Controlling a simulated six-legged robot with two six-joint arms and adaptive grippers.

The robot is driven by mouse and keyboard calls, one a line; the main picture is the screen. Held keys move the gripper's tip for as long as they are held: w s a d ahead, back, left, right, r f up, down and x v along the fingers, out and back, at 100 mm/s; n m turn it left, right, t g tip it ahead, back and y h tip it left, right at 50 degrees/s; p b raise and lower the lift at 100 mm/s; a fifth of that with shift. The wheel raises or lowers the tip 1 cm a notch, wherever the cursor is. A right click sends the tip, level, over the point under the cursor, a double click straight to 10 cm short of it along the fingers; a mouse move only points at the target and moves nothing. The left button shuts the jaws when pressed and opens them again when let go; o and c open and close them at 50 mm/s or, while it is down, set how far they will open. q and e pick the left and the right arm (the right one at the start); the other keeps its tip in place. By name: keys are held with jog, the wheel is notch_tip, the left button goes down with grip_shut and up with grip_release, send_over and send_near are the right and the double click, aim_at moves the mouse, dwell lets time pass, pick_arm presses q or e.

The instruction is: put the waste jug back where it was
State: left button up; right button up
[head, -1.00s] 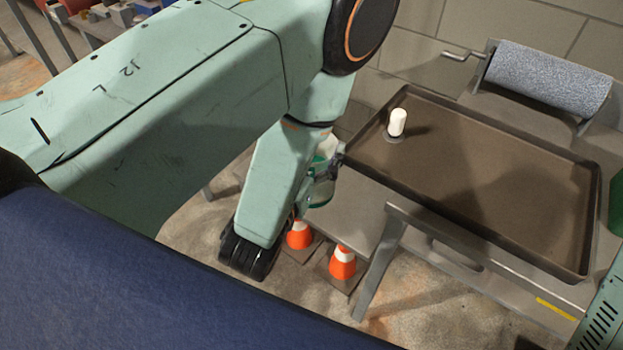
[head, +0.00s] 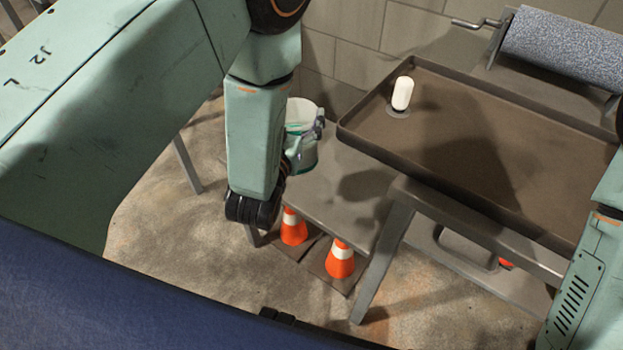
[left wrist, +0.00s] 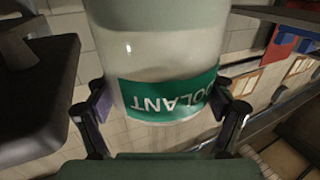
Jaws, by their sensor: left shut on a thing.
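The waste jug (head: 301,153) is a whitish, translucent container with a green label reading COOLANT. In the left wrist view the jug (left wrist: 155,50) fills the middle, its label upside down in the picture. My left gripper (head: 306,146) is shut on the jug, with a finger on each side of it. In the head view the jug appears over the back left of a low grey table (head: 335,210). I cannot tell whether it touches the table top. My left forearm hides part of its left side. My right arm shows at the right edge; its gripper is out of view.
A dark shallow tray (head: 480,165) on a bench holds a white cylinder (head: 402,93) near its back left corner. Orange cones (head: 340,262) stand on the floor by the low table. A blue-grey roll (head: 565,50) with a crank is at the back right. The tray's middle is clear.

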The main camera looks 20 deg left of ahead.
aim_at(304, 115)
pick_arm(q)
jog(key=w+f+b, duration=0.1)
jog(key=w, duration=0.1)
jog(key=w+f+b, duration=0.1)
jog(key=w, duration=0.1)
jog(key=w+f+b, duration=0.1)
jog(key=w, duration=0.1)
jog(key=shift+w+d+f, duration=0.15)
jog(key=shift+w+d, duration=0.05)
jog(key=shift+w, duration=0.05)
jog(key=w+f+b, duration=0.4)
jog(key=f+b, duration=0.1)
jog(key=f, duration=0.6)
jog(key=shift+w+d+f, duration=0.15)
jog(key=shift+w+f, duration=0.2)
jog(key=shift+f, duration=0.05)
jog(key=shift+r, duration=0.1)
jog(key=shift+s+b, duration=0.1)
jog(key=shift+b, duration=0.2)
jog(key=shift+f, duration=0.2)
jog(key=o, duration=1.7)
